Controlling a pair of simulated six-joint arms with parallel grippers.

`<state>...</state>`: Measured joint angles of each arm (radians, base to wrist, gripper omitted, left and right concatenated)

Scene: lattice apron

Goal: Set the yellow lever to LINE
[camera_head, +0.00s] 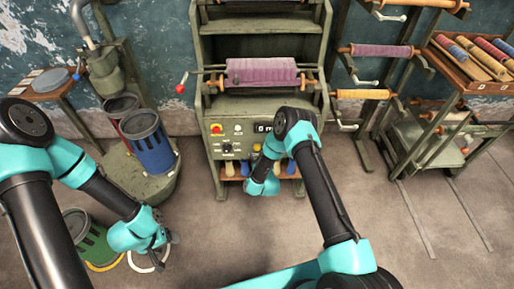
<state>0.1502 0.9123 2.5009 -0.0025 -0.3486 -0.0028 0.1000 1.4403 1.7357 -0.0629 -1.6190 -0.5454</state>
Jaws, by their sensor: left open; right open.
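The green machine's front panel (216,155) is in the middle of the view, with a red button, a white button, dials and a small dark display (262,127). A small yellow part (256,147), which looks like the yellow lever, shows at the panel beside my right arm. Its setting and the LINE mark are too small to read. My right gripper (262,187) is low in front of the panel, open, its fingers mostly hidden by the wrist. I cannot tell whether it touches anything. My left gripper (168,240) is open and empty over the floor at lower left, away from the panel.
A purple cloth roll (262,72) lies across the machine, with a red-knobbed crank (180,88) at its left. A blue bin (150,143) stands left of the machine and a green bin (88,235) near my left arm. Racks with rolls (380,51) stand right. The right-hand floor is clear.

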